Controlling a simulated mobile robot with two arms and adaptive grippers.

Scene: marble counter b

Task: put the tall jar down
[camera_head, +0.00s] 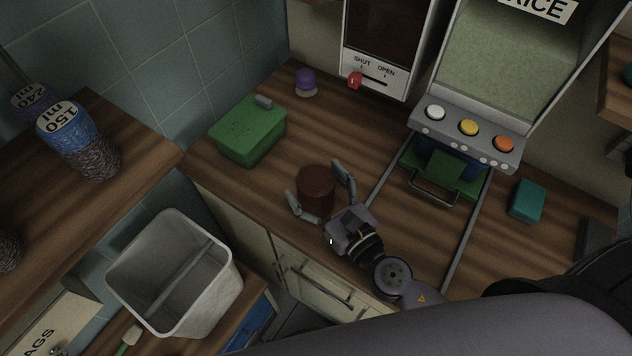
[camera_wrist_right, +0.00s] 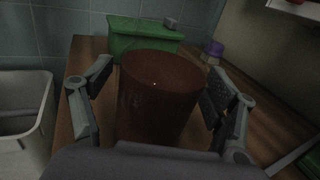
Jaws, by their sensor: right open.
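The tall jar, a dark red-brown cylinder (camera_head: 316,190), stands upright on the wooden counter in the head view. It fills the middle of the right wrist view (camera_wrist_right: 158,98). My right gripper (camera_head: 320,192) is open, with one finger on each side of the jar. In the wrist view a gap shows between the jar and the left finger, and the right finger (camera_wrist_right: 222,98) is close to the jar's side. Whether that finger touches it I cannot tell. The jar's base is hidden in the wrist view. My left gripper is not in view.
A green lidded box (camera_head: 248,130) sits behind the jar to the left, with a purple-topped item (camera_head: 306,82) at the back. A dispenser with coloured buttons (camera_head: 468,128) and a teal block (camera_head: 527,201) are to the right. A grey bin (camera_head: 130,275) stands below the counter's left edge.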

